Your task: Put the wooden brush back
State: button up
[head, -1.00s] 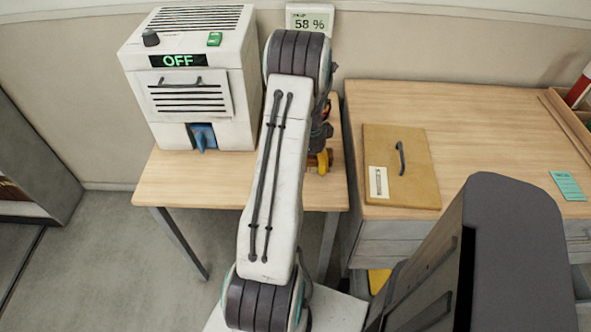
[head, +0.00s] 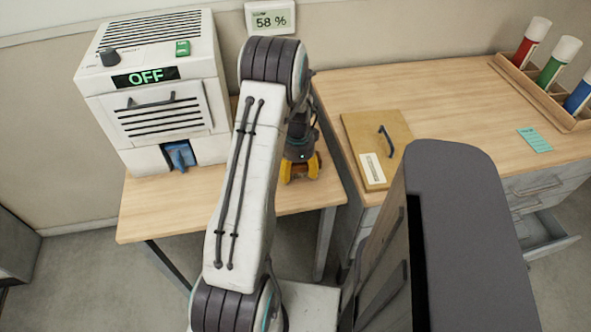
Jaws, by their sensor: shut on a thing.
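My gripper (head: 301,171), with yellow fingers, hangs over the right part of the small wooden table (head: 150,208), right of the white machine. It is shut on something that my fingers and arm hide. I cannot make out a wooden brush anywhere in the head view. A flat tan wooden panel (head: 403,133) with a dark handle and a small pictured label lies on the desk to the right of my gripper.
The white machine (head: 160,125) reads OFF and has a blue lever. The desk (head: 440,95) carries a rack (head: 545,100) of red, green and blue tubes and a teal note (head: 535,140). A drawer (head: 550,240) stands open at the lower right. A wall display (head: 270,20) reads 58 %.

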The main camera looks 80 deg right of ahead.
jog(key=shift+f, duration=0.15)
jog(key=o, duration=1.2)
